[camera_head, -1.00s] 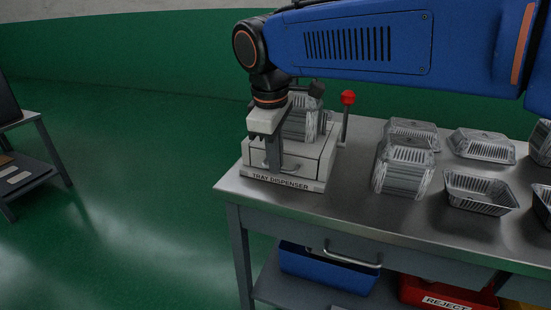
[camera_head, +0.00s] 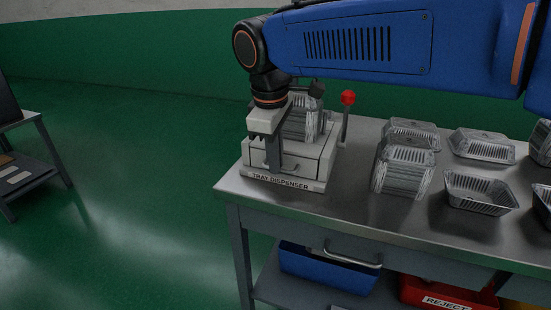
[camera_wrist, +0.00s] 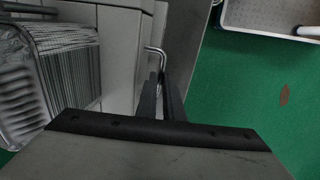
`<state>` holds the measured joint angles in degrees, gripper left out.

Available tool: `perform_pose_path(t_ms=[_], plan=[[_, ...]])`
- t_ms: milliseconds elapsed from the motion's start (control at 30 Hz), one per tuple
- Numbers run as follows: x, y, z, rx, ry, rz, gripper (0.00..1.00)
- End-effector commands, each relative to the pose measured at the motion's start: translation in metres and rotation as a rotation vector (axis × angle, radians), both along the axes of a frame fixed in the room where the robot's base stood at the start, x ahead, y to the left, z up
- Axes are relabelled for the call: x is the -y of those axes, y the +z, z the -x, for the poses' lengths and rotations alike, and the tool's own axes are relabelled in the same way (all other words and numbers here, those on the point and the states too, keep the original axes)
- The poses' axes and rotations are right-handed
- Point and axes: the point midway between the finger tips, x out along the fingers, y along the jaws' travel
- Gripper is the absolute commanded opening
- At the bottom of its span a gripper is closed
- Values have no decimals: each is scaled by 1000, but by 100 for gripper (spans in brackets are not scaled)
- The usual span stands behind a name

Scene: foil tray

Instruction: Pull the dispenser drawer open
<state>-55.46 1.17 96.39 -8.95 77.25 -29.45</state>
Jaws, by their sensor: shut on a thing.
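The tray dispenser (camera_head: 318,165) is a pale grey box with a front label, standing at the left end of the metal table. A stack of foil trays (camera_head: 297,125) sits in its top, and the stack also shows at the left of the wrist view (camera_wrist: 65,65). My gripper (camera_head: 273,168) points down at the dispenser's front face. In the wrist view its dark fingers (camera_wrist: 164,88) are shut on the bent metal drawer handle (camera_wrist: 155,50). The fingers hide part of the handle. The drawer front looks flush or nearly flush with the body.
A lever with a red knob (camera_head: 348,97) stands right of the dispenser. Stacked foil trays (camera_head: 404,168) and an open foil tray (camera_head: 480,190) are farther right. A blue bin (camera_head: 325,268) and red reject bin (camera_head: 440,293) sit below. Open green floor (camera_head: 130,210) lies to the left.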

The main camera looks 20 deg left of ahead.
Motion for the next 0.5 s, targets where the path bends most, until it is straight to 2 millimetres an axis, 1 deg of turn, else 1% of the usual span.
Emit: perform_pose_path(t_ms=[333,433,500], plan=[[0,1,2,1,0,-2,0],[-1,1,10,1,2,-2,0],[-2,1,19,1,3,-1,0]])
